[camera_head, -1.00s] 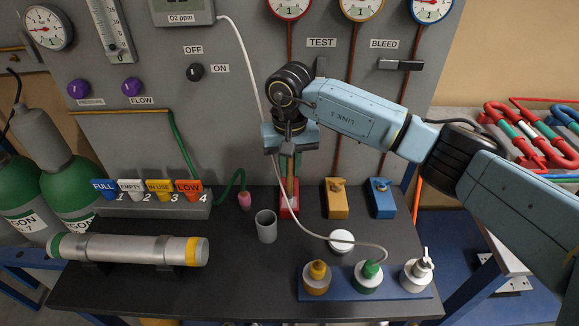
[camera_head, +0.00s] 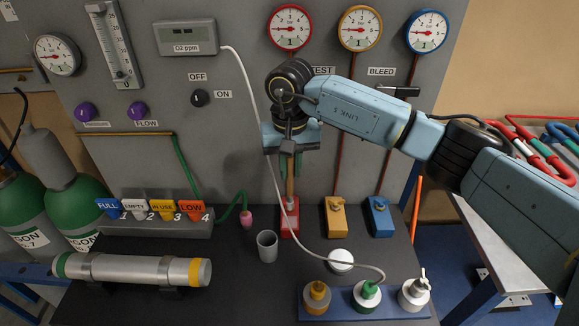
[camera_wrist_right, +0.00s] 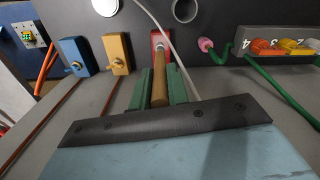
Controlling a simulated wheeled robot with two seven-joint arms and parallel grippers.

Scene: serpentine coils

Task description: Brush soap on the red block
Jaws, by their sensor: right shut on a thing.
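My right gripper (camera_head: 290,168) points down in front of the grey panel, shut on a brush (camera_head: 290,186) with a wooden handle. In the right wrist view, the gripper's green fingers (camera_wrist_right: 158,82) flank the brush handle (camera_wrist_right: 160,88). The red block (camera_head: 289,222) stands at the back of the dark bench, under the brush. The brush's lower end meets or overlaps the red block's fitting in both views; I cannot tell whether they touch. The red block also shows in the right wrist view (camera_wrist_right: 155,40). My left gripper is out of view.
A yellow block (camera_head: 335,218) and a blue block (camera_head: 380,217) stand to the right. A grey cup (camera_head: 267,247) is in front. A blue tray (camera_head: 340,306) holds three containers. A thin white hose (camera_head: 262,120) hangs close by my right gripper and runs to the green-capped container.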

